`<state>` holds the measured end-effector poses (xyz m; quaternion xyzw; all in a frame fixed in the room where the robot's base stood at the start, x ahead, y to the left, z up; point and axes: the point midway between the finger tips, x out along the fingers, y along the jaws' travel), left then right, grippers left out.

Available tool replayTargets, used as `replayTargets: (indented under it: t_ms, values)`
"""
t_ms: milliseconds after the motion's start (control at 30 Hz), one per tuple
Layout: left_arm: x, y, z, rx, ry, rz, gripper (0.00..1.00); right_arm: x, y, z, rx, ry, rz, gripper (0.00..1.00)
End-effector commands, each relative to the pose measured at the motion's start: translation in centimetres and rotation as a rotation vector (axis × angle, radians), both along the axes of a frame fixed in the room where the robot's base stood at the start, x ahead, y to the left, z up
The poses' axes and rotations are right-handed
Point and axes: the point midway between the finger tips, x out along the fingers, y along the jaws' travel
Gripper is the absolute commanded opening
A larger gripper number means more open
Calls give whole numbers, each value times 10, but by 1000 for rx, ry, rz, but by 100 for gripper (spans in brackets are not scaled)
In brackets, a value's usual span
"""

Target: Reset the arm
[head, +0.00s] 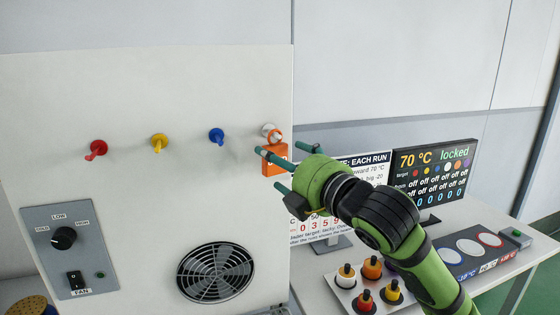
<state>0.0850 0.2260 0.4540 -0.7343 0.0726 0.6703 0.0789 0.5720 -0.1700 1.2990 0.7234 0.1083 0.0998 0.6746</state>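My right gripper (272,169) is on a green arm that comes in from the lower right. Its teal fingers are spread apart in front of the right edge of the white panel (150,190). They are close to an orange tag (270,170) that hangs below a white toggle (270,131) with an orange ring. The fingers partly cover the tag, and I cannot tell whether they touch it. I see nothing held between them. My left gripper is not in view.
Red (97,148), yellow (159,142) and blue (216,135) toggles stick out of the panel, above a fan grille (215,272) and a dial box (70,250).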

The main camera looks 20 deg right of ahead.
Motion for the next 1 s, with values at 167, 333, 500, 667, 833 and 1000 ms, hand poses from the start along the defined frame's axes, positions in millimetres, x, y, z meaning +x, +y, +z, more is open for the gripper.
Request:
replayTargets:
  t_ms: [167, 333, 500, 667, 833, 1000]
  values:
    - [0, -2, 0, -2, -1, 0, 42, -30, -10, 0, -5, -1, -2, 85]
    - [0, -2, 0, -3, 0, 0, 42, -52, -17, 0, -4, 0, -2, 85]
    - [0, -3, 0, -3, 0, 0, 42, -60, -18, -1, -2, 2, -2, 85]
    - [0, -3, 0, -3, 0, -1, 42, -56, -17, -31, 61, 80, -12, 85]
    - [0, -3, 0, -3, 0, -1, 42, -56, -15, -131, 274, 339, -89, 85]
    - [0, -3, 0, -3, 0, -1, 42, -88, -16, -251, 529, 646, -261, 85]
